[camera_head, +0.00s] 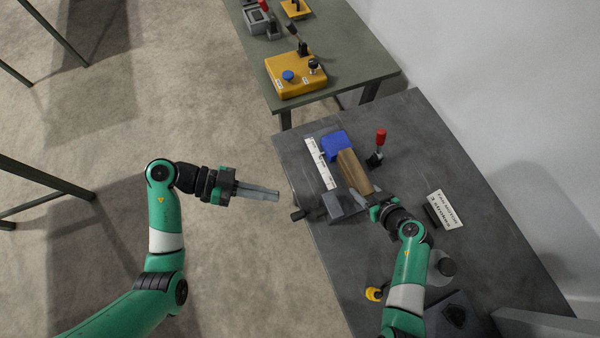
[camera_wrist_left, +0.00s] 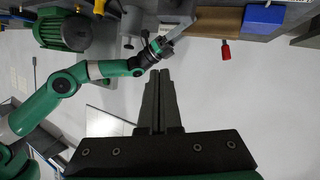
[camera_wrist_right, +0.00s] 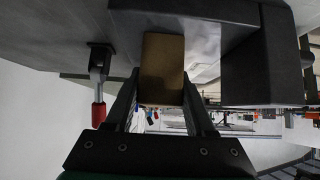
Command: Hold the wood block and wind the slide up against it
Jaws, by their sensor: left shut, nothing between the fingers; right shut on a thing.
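The brown wood block (camera_head: 353,172) lies on the dark bench beside a white ruler strip (camera_head: 320,164), its far end by a blue block (camera_head: 335,145). My right gripper (camera_head: 374,196) is shut on its near end; the right wrist view shows the wood block (camera_wrist_right: 162,68) between the fingers. A dark grey block (camera_head: 340,207), which may be the slide, stands left of that gripper, with a small dark crank (camera_head: 298,214) at the bench's left edge. My left gripper (camera_head: 278,195) is shut and empty, pointing right, off the bench edge and apart from the crank.
A red-handled clamp (camera_head: 379,143) stands right of the wood block. A white label plate (camera_head: 446,209) lies further right. A yellow knob (camera_head: 374,294) is near the front. A yellow box (camera_head: 295,74) sits on the green table behind.

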